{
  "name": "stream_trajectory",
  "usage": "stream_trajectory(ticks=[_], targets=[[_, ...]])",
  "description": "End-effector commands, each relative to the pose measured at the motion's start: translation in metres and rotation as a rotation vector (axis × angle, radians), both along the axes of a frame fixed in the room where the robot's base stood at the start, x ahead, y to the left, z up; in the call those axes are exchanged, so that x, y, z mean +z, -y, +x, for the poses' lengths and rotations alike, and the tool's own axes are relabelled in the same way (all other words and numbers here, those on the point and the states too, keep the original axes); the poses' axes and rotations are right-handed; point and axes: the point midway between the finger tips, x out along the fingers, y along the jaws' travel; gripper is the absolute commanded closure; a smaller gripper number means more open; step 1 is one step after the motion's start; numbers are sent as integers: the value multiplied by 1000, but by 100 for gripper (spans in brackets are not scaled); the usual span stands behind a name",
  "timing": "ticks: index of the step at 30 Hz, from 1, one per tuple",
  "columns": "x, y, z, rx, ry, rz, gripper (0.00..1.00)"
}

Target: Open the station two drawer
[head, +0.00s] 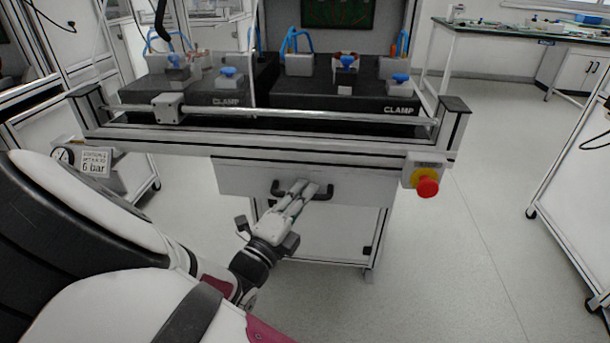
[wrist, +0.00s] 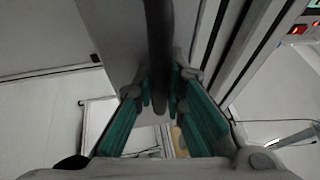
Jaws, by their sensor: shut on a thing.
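A white drawer front (head: 233,178) sits under the station's test bench, with a dark bar handle (head: 324,192) across its middle. My gripper (head: 303,188) reaches up to the handle from below and is shut on it. In the wrist view, the dark handle bar (wrist: 159,50) runs between the teal finger pads of my gripper (wrist: 160,110). The drawer front stands below the bench's front rail; how far it is out cannot be told. The part of the handle behind the fingers is hidden.
A red emergency stop (head: 427,186) on a yellow plate is right of the drawer. Two black clamp fixtures (head: 345,100) stand on the bench behind a metal rail (head: 290,113). A gauge box with a "6 bar" sign (head: 95,163) is at left.

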Motion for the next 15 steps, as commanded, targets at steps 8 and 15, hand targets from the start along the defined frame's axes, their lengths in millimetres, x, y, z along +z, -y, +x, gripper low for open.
stream_trajectory(ticks=[8,15], targets=[[2,-1,-31,2,-6,0,100],[1,-2,-59,2,-7,-1,100]])
